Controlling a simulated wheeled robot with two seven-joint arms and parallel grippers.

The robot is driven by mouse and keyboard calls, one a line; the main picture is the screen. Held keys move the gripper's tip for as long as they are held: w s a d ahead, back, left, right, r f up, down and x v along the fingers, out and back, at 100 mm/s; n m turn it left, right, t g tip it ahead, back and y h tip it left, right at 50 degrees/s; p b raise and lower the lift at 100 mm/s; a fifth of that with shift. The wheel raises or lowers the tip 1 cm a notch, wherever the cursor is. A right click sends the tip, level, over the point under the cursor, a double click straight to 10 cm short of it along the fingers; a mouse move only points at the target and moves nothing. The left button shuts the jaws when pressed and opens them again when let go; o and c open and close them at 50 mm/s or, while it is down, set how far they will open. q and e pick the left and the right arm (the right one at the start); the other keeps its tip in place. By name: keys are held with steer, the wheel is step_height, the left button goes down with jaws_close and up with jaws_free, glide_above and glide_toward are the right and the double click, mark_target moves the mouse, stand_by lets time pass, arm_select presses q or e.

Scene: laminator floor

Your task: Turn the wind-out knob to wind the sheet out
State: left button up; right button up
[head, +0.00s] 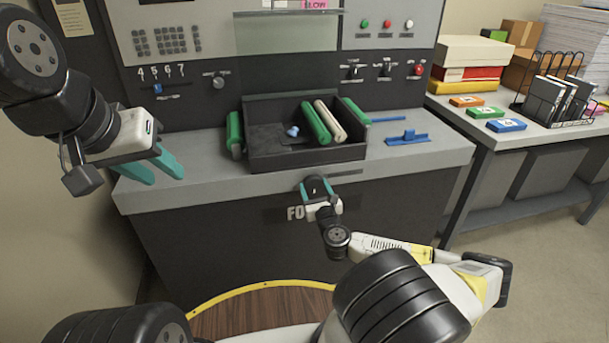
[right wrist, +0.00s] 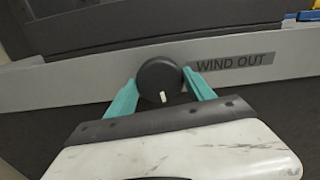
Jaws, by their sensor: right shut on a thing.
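The wind-out knob (right wrist: 160,80) is a round black knob with a white pointer mark, on the grey front edge of the machine, left of the "WIND OUT" label (right wrist: 228,63). In the right wrist view the teal fingers of my right gripper (right wrist: 161,90) are shut on it, one on each side. In the head view my right gripper (head: 317,188) is at the machine's front edge and mostly hides the knob. The white pointer points down, slightly right. My left gripper (head: 152,169) is open and empty, at the machine's left end.
A black tray (head: 310,157) on the machine top has green and cream rollers (head: 330,118) and a small blue part. A blue tool (head: 407,137) lies right of it. A side table (head: 480,115) at right bears coloured boxes and a black rack. Control knobs line the panel above.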

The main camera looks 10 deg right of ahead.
steer(key=shift+m, duration=0.3)
stand_by(0.4)
steer(key=o, duration=1.4)
steer(key=shift+c, duration=0.2)
steer(key=s, duration=0.8)
steer(key=shift+d, duration=0.15)
